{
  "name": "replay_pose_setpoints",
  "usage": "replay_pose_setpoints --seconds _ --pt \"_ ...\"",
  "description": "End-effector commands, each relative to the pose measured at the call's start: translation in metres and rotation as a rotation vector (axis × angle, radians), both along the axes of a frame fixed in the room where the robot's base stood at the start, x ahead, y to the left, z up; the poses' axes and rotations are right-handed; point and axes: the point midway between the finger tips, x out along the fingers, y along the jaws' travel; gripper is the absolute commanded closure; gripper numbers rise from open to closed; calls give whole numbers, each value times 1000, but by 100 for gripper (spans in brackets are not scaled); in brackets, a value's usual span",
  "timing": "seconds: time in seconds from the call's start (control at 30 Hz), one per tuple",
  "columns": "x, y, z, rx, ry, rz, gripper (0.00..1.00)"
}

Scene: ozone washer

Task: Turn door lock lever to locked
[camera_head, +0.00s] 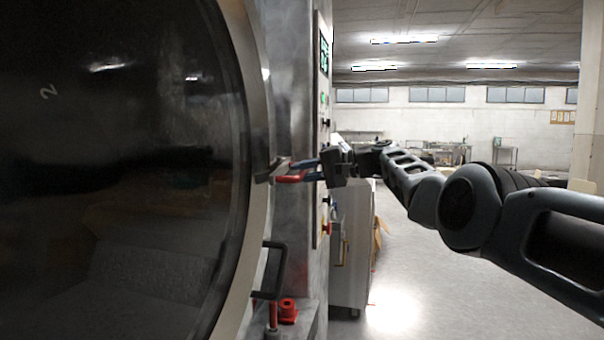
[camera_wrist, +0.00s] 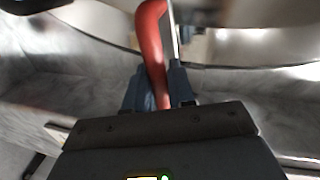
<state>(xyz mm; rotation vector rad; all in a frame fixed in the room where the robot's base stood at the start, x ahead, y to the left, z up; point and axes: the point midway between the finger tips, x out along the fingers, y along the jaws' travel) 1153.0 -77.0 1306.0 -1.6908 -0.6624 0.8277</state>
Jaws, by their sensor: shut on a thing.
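The door (camera_head: 130,180) is large, round and dark, with a metal rim, and fills the left of the head view. The red lock lever (camera_head: 290,179) shows at the door's right rim, pointing roughly sideways. In the wrist view the red lever (camera_wrist: 152,50) runs down between my blue-grey fingers. My gripper (camera_head: 304,170) reaches in from the right and is shut on the lever; its fingers also show in the wrist view (camera_wrist: 160,88). The lever's lower end is hidden by the gripper body, and its pivot is not clear.
A black handle (camera_head: 270,270) and a red fitting (camera_head: 288,310) sit below the lever. A panel with a screen (camera_head: 324,55) and buttons is on the machine's side, close to my gripper. A grey cabinet (camera_head: 350,250) stands behind. The floor (camera_head: 430,290) at right is open.

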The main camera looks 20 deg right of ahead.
Motion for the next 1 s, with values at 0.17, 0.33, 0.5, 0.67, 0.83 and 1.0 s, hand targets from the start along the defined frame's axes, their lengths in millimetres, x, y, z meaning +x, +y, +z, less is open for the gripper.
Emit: replay_pose_setpoints --seconds 0.17,0.33,0.5,0.67,0.83,1.0 --pt "1 -2 4 7 2 -5 100" --pt "1 -2 4 9 2 -6 100" --pt "1 -2 5 9 2 -6 100" --pt "1 -2 4 8 2 -4 65" --pt "1 -2 3 7 4 -3 60" --pt "0 -2 2 7 4 -2 60"
